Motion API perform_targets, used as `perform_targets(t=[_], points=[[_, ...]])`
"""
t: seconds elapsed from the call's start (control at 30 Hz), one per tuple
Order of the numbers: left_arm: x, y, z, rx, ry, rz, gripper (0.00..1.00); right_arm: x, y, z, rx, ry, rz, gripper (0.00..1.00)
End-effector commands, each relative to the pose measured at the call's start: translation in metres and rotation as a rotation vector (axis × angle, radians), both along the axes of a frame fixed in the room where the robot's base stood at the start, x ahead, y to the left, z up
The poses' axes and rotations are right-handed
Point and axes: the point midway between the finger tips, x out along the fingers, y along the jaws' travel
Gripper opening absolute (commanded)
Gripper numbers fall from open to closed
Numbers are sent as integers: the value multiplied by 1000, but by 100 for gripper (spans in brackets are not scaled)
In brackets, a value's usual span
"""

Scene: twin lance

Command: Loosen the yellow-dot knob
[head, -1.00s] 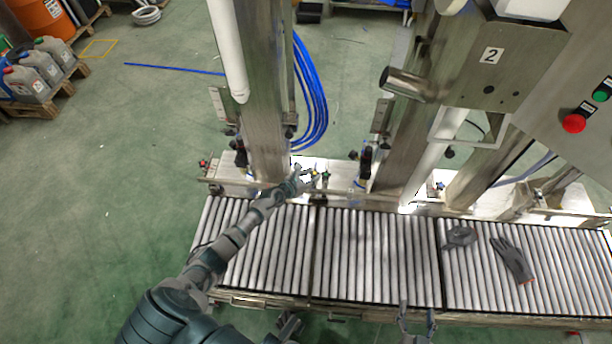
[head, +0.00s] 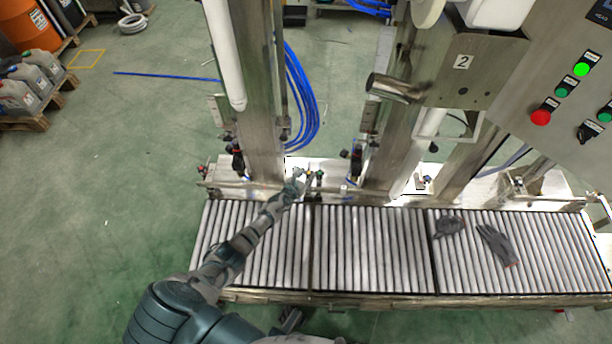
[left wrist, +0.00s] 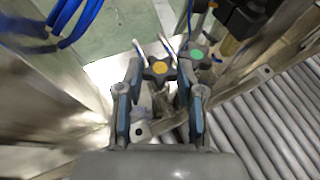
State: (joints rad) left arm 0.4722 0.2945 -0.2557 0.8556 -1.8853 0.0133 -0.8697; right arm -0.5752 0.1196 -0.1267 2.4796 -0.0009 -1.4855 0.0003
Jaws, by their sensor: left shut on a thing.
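The yellow-dot knob (left wrist: 158,67) is a dark star-shaped knob with a yellow centre, in the upper middle of the left wrist view. My left gripper (left wrist: 160,62) is shut on it, with one finger at each side. In the head view my left gripper (head: 302,174) reaches over the rollers to the plate behind them, and the knob there is small and partly covered. A green-dot knob (left wrist: 196,54) sits just right of the yellow one, close to my right-hand finger. My right gripper is not in view.
A roller conveyor (head: 372,250) lies in front, with dark gloves (head: 497,243) on its right part. Steel columns (head: 256,110) rise behind the plate, and blue hoses (head: 302,100) hang between them. A control panel (head: 560,75) with buttons is at upper right.

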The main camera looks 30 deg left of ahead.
Motion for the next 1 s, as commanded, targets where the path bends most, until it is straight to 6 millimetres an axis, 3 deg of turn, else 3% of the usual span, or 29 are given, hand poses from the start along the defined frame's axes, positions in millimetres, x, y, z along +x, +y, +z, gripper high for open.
perform_targets(t=[0.2,0.23,0.3,0.83,0.97,1.0], points=[[1,2,1,2,-2,3,2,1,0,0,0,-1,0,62],[1,2,1,2,-2,2,45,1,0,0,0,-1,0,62],[1,2,1,2,-2,2,62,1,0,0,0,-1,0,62],[-3,-2,2,-6,-2,-1,62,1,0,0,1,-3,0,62],[-11,2,2,-5,-1,4,62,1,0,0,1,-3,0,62],[-21,-1,1,-9,-1,0,62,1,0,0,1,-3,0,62]])
